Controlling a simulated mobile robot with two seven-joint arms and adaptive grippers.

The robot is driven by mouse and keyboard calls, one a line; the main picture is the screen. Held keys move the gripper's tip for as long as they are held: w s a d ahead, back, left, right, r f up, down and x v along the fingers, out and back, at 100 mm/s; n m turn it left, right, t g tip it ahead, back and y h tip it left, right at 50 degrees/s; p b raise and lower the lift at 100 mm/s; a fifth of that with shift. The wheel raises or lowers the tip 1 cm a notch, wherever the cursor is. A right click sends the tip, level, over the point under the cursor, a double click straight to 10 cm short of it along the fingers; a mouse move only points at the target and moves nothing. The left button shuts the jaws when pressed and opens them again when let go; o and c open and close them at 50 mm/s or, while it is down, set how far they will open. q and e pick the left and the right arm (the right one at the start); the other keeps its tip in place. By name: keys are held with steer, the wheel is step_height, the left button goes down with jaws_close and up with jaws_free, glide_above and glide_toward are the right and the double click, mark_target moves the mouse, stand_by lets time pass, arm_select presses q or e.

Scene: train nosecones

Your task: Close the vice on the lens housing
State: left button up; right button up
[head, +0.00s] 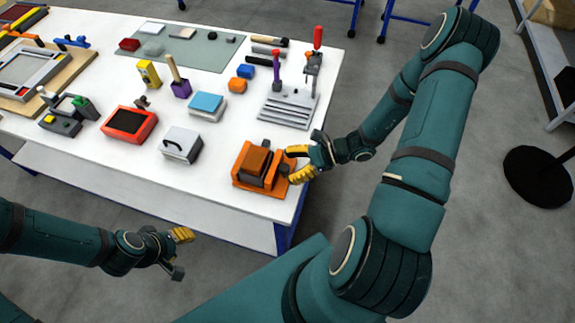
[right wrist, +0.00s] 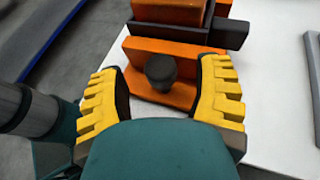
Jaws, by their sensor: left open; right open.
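The orange vice (head: 240,181) stands at the table's front right corner. A brown-orange block (head: 255,160), which looks like the lens housing, sits between its jaws; I cannot tell if both jaws touch it. My right gripper (head: 299,163) is open at the vice's right end. In the right wrist view its yellow fingers are on either side of the vice's dark round knob (right wrist: 161,70), with gaps visible. The orange end plate (right wrist: 150,48) and the block (right wrist: 170,12) are beyond the knob. My left gripper (head: 180,254) is open and empty, off the table's front edge.
A white box with a black handle (head: 181,145) and a red tray (head: 129,123) stand left of the vice. A grey fixture with a red-handled clamp (head: 290,104) is behind it. Bare white tabletop lies between them. A dark round stand base (head: 540,175) is on the floor at right.

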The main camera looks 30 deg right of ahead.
steer(key=shift+w+a+f, duration=0.3)
steer(key=shift+a, duration=0.25)
jaws_close()
